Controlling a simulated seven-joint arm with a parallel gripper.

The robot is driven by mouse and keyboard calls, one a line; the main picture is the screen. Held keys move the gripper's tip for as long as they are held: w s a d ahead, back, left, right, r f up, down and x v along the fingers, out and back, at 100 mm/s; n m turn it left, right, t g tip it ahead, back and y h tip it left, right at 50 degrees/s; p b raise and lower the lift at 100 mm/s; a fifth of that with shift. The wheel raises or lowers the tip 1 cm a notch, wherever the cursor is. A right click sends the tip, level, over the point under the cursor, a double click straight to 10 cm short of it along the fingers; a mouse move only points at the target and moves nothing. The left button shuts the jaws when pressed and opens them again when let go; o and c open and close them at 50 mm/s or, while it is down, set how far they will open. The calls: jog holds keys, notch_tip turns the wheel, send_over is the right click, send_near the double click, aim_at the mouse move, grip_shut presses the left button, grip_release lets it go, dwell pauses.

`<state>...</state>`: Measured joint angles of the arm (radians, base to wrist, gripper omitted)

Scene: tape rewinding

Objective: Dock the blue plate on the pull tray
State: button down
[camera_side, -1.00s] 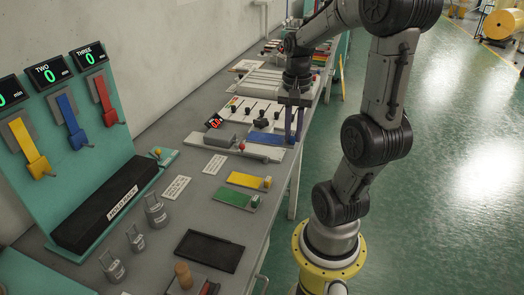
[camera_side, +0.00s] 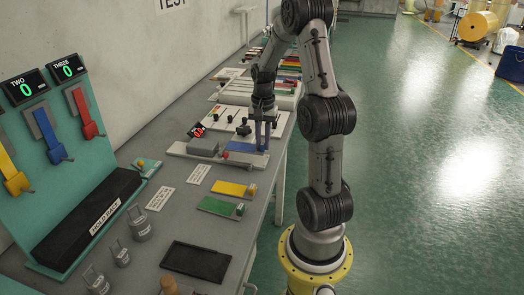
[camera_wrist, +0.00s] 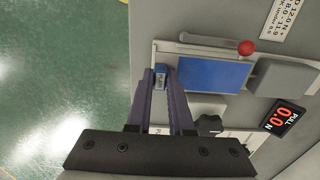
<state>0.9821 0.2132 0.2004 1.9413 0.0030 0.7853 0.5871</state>
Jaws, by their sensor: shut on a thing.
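The blue plate (camera_side: 242,147) lies flat on the pale pull tray (camera_side: 183,152), by its right end in the side view. In the wrist view the blue plate (camera_wrist: 212,75) shows from above, between a grey block (camera_wrist: 286,78) and my gripper (camera_wrist: 161,82). My gripper's purple fingers are shut on a small blue block with a label (camera_wrist: 160,73) at the plate's end. In the side view my gripper (camera_side: 263,146) points straight down at that end and partly hides it. Whether the plate sits fully down cannot be told.
A red knob (camera_wrist: 246,47) stands beside the plate. The pull display (camera_wrist: 286,116) reads 0.0 N. A yellow plate (camera_side: 232,189) and a green plate (camera_side: 220,207) lie nearer on the bench. Several dark knobs stand behind the tray.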

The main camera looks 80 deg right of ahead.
aim_at(262, 151)
jog(key=shift+w+d+f, duration=0.1)
jog(key=shift+d+f, duration=0.1)
jog(key=shift+f, duration=0.05)
jog(key=shift+w+d+f, duration=0.1)
jog(key=shift+d+f, duration=0.05)
jog(key=shift+f, duration=1.6)
jog(key=shift+f, duration=0.1)
jog(key=c, duration=0.8)
grip_release()
